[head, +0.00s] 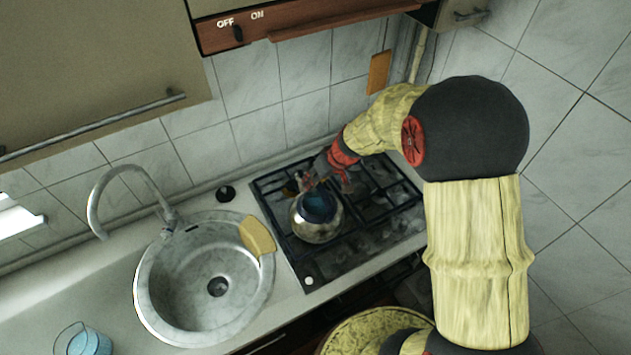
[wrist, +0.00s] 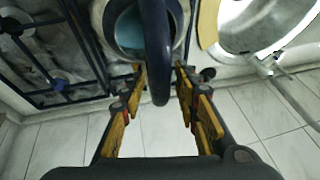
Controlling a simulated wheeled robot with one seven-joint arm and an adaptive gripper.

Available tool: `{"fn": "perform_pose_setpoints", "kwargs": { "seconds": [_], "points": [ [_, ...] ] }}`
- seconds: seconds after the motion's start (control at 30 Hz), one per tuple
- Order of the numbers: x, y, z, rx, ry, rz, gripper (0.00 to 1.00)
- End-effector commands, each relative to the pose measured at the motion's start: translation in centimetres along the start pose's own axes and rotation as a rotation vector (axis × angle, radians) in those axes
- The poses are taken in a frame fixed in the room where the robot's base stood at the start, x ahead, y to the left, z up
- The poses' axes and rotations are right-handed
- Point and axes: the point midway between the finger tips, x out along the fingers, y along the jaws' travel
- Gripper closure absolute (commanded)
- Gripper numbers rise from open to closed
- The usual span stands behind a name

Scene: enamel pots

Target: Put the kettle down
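The kettle (head: 318,228) is a shiny metal pot with a blue lid or opening, over the left part of the gas hob in the head view. Whether its base touches the grate cannot be told. In the wrist view the kettle (wrist: 131,30) is at the top, cut by the frame edge. Its dark blue handle (wrist: 158,55) runs down between the fingers of my gripper (wrist: 161,77). The fingers are apart, with a visible gap on each side of the handle. In the head view my gripper (head: 305,181) is small, at the kettle's far side.
The black hob (head: 360,250) has free grate to the right of the kettle. A round metal sink (head: 180,310) with a yellow sponge or cloth (head: 257,236) on its rim lies to the left. A tap (head: 130,172) rises behind it. A blue glass (head: 88,343) stands bottom left.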

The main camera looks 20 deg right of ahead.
Motion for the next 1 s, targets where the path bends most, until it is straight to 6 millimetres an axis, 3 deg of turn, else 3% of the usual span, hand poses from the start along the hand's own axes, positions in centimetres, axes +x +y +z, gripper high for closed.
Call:
{"fn": "perform_pose_setpoints", "kwargs": {
  "seconds": [0.33,0.53,1.0],
  "points": [
    [-0.1,0.0,0.0,0.0,0.0,0.0,0.66],
    [-1.2,-0.3,-0.5,0.001,-0.001,0.0,0.66],
    [-10.6,-0.1,-0.4,0.0,0.003,0.002,0.66]
  ]
}}
